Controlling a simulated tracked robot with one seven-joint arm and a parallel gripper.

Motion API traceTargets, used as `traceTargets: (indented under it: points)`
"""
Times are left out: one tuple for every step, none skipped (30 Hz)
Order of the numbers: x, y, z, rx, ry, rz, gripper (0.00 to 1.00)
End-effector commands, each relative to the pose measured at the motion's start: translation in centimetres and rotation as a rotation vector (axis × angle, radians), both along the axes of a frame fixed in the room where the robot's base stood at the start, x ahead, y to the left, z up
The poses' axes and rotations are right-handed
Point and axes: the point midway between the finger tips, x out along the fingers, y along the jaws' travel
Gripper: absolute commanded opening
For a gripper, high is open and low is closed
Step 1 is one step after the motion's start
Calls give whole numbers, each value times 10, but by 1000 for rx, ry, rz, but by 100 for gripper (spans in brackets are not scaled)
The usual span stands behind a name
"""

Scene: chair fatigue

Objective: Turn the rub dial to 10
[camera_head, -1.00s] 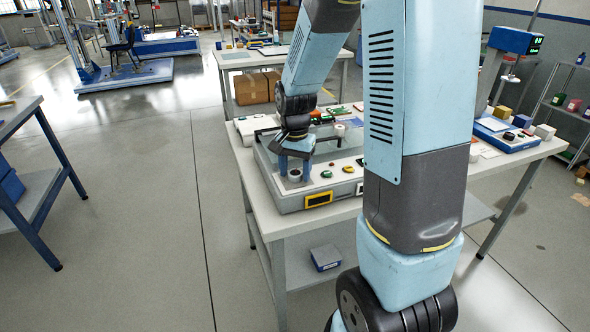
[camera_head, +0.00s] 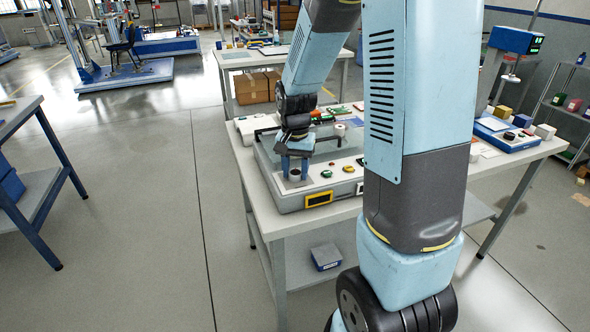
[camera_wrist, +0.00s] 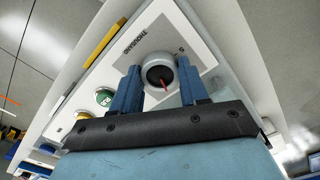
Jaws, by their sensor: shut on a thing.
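In the head view my gripper (camera_head: 294,170) points down at the front left of the machine (camera_head: 290,206), over the dial. No "10" mark can be read.
A green button (camera_wrist: 104,97) and a yellow button (camera_wrist: 83,116) sit beside the dial on the panel. A yellow-framed display (camera_head: 319,199) is on the machine's front. The white worktable (camera_head: 247,180) carries other items behind.

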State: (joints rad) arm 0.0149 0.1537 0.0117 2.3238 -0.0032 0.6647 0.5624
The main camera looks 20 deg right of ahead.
Motion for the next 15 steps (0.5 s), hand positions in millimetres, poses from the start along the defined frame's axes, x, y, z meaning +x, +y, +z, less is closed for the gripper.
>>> traceTargets:
  points:
    - [1, 0, 0, 0, -1, 34, 13]
    - [1, 0, 0, 0, -1, 60, 13]
    - [1, 0, 0, 1, -2, 95, 13]
    - [1, 0, 0, 1, -2, 123, 13]
    - [1, 0, 1, 1, -2, 151, 13]
    - [1, 0, 1, 1, -3, 188, 13]
    - [1, 0, 1, 1, -3, 217, 13]
    - [1, 0, 1, 1, -3, 246, 13]
    - [1, 0, 1, 1, -3, 283, 13]
    - [1, 0, 1, 1, -3, 312, 13]
    - [1, 0, 1, 1, -3, 340, 13]
    - [1, 0, 1, 1, -3, 378, 13]
    - [1, 0, 1, 1, -3, 407, 13]
    - [1, 0, 1, 1, -3, 435, 13]
    - [1, 0, 1, 1, -3, 472, 13]
